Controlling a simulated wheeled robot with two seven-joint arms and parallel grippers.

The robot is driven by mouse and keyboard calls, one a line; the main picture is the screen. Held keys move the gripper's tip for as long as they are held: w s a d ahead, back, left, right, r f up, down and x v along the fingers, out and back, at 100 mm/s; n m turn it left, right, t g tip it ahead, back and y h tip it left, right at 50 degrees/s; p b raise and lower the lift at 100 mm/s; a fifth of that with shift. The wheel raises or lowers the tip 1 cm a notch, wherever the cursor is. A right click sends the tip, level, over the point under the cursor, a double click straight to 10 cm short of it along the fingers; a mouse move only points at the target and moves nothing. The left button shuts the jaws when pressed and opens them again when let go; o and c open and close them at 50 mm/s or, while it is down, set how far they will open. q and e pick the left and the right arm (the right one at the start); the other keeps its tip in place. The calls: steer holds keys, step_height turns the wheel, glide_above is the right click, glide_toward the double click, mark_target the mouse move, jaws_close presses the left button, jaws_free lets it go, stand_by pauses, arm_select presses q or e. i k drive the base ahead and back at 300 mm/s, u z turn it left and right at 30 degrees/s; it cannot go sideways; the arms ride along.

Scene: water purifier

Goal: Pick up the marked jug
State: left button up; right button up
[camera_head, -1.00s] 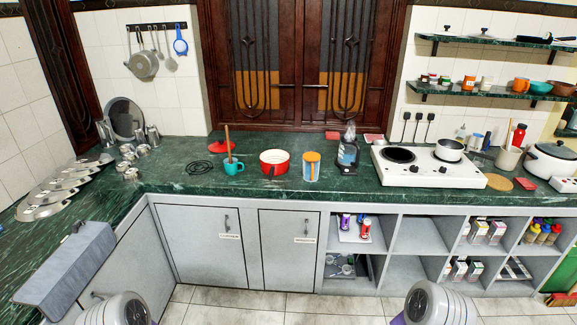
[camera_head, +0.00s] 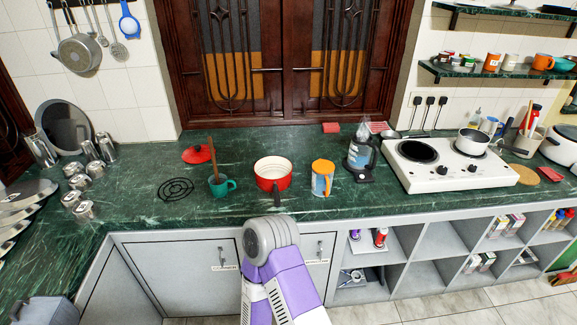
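An orange-topped jug (camera_head: 322,178) with a pale blue body and a handle stands upright on the green counter, right of the red pot. I cannot make out a mark on it. A dark glass pot with a black handle (camera_head: 361,154) stands to its right, also upright. A purple and grey link of my own arm rises from the bottom centre, in front of the cabinet doors and apart from the jug. No gripper fingers show in the head view.
A red pot (camera_head: 272,173) stands left of the jug, its handle toward the front edge. A teal mug (camera_head: 221,186) with a wooden stick is further left. A white stove (camera_head: 450,165) is at the right. The counter (camera_head: 335,209) is clear in front of the jug.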

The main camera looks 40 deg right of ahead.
mark_target(323, 171)
steer(key=z, duration=0.6)
steer(key=i, duration=1.05)
steer(key=z, duration=1.25)
steer(key=i, duration=0.2)
steer(key=z, duration=0.15)
